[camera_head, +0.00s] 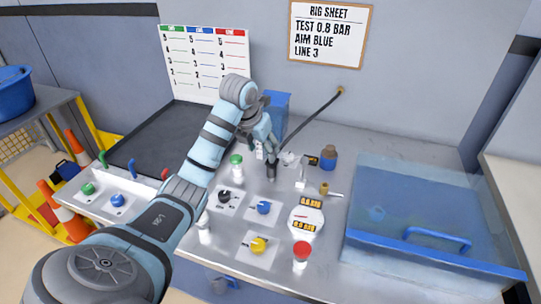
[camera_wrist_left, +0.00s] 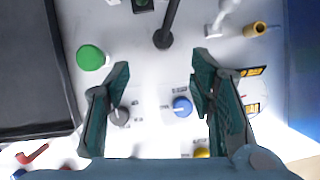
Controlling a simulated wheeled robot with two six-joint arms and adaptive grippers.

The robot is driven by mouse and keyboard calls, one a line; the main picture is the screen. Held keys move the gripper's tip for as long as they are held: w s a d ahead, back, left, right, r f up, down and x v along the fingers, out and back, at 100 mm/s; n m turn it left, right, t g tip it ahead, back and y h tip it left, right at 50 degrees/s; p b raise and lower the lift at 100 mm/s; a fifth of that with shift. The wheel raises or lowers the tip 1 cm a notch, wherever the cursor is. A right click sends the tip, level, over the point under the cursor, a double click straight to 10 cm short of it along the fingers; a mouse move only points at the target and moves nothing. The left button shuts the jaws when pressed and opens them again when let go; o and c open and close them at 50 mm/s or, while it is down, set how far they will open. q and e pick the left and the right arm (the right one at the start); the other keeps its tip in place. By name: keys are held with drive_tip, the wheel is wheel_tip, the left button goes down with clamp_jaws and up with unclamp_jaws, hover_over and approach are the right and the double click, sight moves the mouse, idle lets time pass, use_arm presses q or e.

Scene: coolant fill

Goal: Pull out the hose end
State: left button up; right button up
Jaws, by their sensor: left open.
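The dark hose (camera_head: 310,116) runs from a fitting on the back wall down to the bench. Its black end (camera_head: 271,172) stands on the bench top; whether it sits in a socket is unclear. In the left wrist view the hose end (camera_wrist_left: 163,39) lies at the top, just beyond my fingertips and roughly midway between them. My left gripper (camera_head: 266,150) is low over the bench by the hose end, partly hidden by its own arm. In the left wrist view its fingers (camera_wrist_left: 161,70) are spread apart with nothing between them. My right gripper is not in view.
Black, blue (camera_head: 264,207) and yellow (camera_head: 258,245) knobs and a gauge (camera_head: 306,218) stand in front. A green-capped bottle (camera_head: 236,168) is left of the hose end. A brown jar (camera_head: 328,158) and a clear blue-edged cover (camera_head: 430,215) are right. A blue container (camera_head: 278,100) stands behind.

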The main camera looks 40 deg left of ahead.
sight(271, 167)
use_arm(q)
drive_tip(key=b+x, duration=0.1)
drive_tip(key=x, duration=1.1)
drive_tip(key=shift+w+d+f, duration=0.15)
drive_tip(key=shift+w+f, duration=0.15)
drive_tip(key=shift+f, duration=0.25)
drive_tip(key=shift+s+r, duration=0.15)
drive_tip(key=shift+s, duration=0.05)
drive_tip(key=shift+w, duration=0.15)
clamp_jaws()
drive_tip(key=c, duration=0.9)
unclamp_jaws()
drive_tip(key=shift+c, duration=0.5)
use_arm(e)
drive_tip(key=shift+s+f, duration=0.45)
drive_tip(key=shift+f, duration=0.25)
use_arm(q)
drive_tip(key=shift+r, duration=0.25)
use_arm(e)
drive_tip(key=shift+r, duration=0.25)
